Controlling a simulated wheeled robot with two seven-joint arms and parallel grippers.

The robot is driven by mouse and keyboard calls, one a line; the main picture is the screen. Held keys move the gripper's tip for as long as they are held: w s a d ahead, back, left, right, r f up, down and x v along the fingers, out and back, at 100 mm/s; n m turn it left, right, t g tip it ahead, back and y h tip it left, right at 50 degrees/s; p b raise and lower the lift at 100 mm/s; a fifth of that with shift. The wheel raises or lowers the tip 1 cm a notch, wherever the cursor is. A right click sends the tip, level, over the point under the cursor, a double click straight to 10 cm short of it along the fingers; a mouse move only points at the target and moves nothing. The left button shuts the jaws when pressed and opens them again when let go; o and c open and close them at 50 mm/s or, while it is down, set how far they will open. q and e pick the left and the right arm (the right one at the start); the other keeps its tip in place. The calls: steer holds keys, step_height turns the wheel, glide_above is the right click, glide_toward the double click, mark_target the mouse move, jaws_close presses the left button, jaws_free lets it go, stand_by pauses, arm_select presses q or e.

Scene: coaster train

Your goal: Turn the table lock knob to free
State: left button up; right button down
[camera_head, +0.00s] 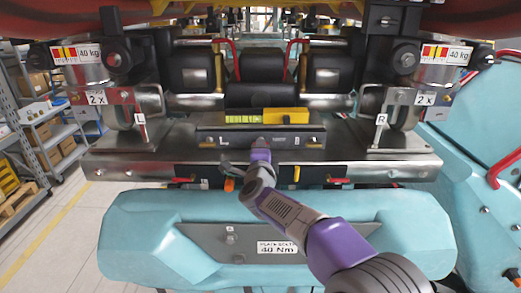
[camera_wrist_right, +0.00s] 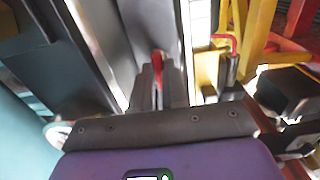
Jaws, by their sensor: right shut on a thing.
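My left gripper is not in view.
A red lever (camera_head: 183,180), a yellow one (camera_head: 296,174) and another red one (camera_head: 338,180) line the same edge. A level (camera_head: 243,119) lies above. A teal body (camera_head: 140,235) with a "40 Nm" label (camera_head: 275,247) is below. Shelves (camera_head: 40,130) stand left.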

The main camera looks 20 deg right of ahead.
steer(key=n+p, duration=0.3)
steer(key=n, duration=0.1)
steer(key=shift+r+n, duration=0.1)
steer(key=shift+n, duration=0.2)
steer(key=n+p, duration=0.1)
steer(key=n, duration=0.2)
steer(key=shift+n, duration=0.3)
steer(key=n, duration=0.4)
steer(key=shift+n+p, duration=0.3)
steer(key=shift+p, duration=0.1)
steer(key=n, duration=0.5)
steer(key=shift+f, duration=0.2)
steer(key=c, duration=1.2)
jaws_free()
steer(key=shift+r, duration=0.1)
steer(key=shift+o, duration=0.2)
